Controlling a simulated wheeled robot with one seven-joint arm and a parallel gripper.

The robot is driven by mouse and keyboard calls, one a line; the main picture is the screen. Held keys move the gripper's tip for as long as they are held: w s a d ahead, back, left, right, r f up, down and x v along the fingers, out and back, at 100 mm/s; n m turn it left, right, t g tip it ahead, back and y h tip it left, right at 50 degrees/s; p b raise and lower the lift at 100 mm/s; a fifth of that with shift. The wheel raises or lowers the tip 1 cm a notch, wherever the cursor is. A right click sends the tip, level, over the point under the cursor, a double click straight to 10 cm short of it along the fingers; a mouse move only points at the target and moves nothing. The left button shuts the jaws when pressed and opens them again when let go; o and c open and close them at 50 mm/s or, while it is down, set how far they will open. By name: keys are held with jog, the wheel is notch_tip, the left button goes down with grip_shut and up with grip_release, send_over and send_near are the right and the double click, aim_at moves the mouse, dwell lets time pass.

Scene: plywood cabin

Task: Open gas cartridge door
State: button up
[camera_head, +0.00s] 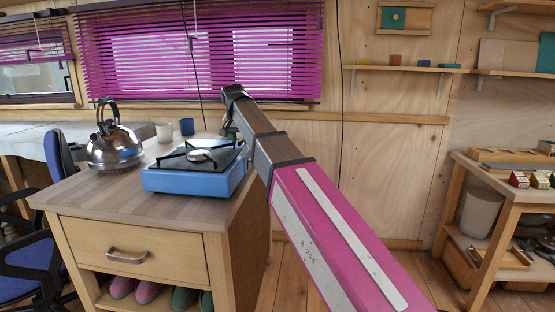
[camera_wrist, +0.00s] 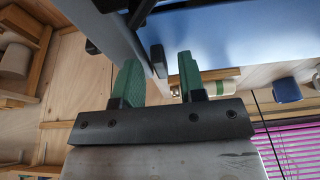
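The blue gas stove (camera_head: 192,176) with a black pan support stands on the wooden cabinet top. Its gas cartridge door cannot be made out surely in the head view. My gripper (camera_head: 230,132) is at the stove's far right corner, its fingers mostly hidden by the arm. In the wrist view my gripper (camera_wrist: 159,62) has two green fingers standing apart. The blue stove body (camera_wrist: 225,32) lies just beyond the fingertips. A small dark tab (camera_wrist: 158,62) shows between the fingers, beside a pale panel edge; I cannot tell whether either finger touches it.
A steel kettle (camera_head: 115,148) stands left of the stove on the cabinet top (camera_head: 95,190). A white cup (camera_head: 164,132) and a blue cup (camera_head: 187,127) stand behind. A blue chair (camera_head: 30,270) is at the left, a workbench (camera_head: 500,187) at the right. Floor shows between cabinet and workbench.

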jog(key=shift+s+d+f, duration=0.1)
jog(key=shift+s+f, duration=0.05)
jog(key=shift+f, duration=0.35)
jog(key=shift+s+d+f, duration=0.1)
jog(key=shift+s+f, duration=0.05)
jog(key=shift+f, duration=0.35)
jog(key=shift+d, duration=0.1)
jog(key=c, duration=0.6)
jog(key=shift+w+a+r+h, duration=0.2)
jog(key=shift+a+r+h, duration=0.15)
jog(key=shift+r, duration=0.2)
jog(key=shift+w+a+r+h, duration=0.15)
jog(key=shift+a+r+h, duration=0.15)
jog(key=shift+r, duration=0.2)
grip_shut()
jog(key=shift+n+g+h, duration=0.3)
jog(key=shift+h, duration=0.55)
jog(key=shift+w+a+r, duration=0.1)
jog(key=shift+a+r, duration=0.1)
jog(key=shift+r, duration=0.5)
jog(key=shift+w+a+r, duration=0.1)
jog(key=shift+a+r, duration=0.15)
jog(key=shift+r, duration=0.5)
jog(key=shift+w+a+r, duration=0.1)
jog(key=shift+a+r, duration=0.1)
jog(key=shift+r, duration=0.5)
